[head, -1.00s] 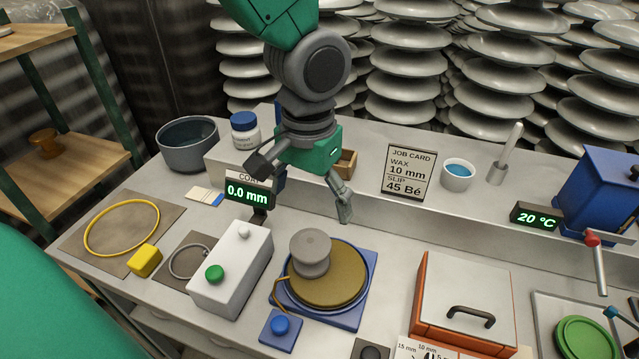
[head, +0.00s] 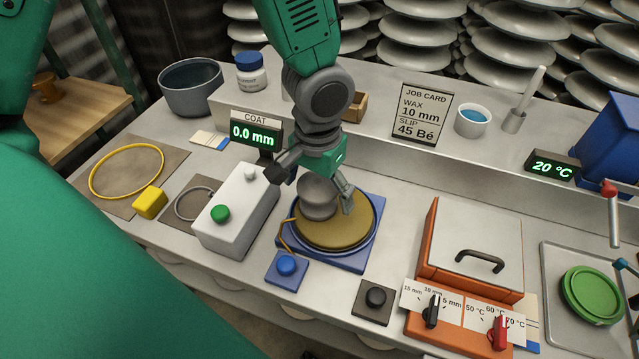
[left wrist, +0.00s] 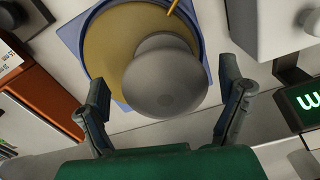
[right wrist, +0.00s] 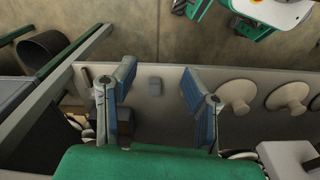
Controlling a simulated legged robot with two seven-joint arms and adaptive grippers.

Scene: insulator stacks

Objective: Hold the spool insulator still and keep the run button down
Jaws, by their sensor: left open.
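The grey spool insulator (head: 319,197) stands on the round tan disc (head: 338,233) of the blue-based turntable. My left gripper (head: 314,190) is just above it, open, with a finger to either side. In the left wrist view the spool (left wrist: 165,75) lies between the spread fingers, with a gap visible on each side. No button is labelled as run: a blue button (head: 287,264) sits on a blue block before the turntable, and a green one (head: 220,214) on the white box. My right gripper (right wrist: 158,85) shows only in its wrist view, open and empty.
A white box (head: 236,225) stands left of the turntable, with the COAT display (head: 256,135) reading 0.0 mm behind it. A black button (head: 376,298) is at the front. An orange-sided box (head: 470,250) stands right. The raised shelf with the job card (head: 422,114) runs behind.

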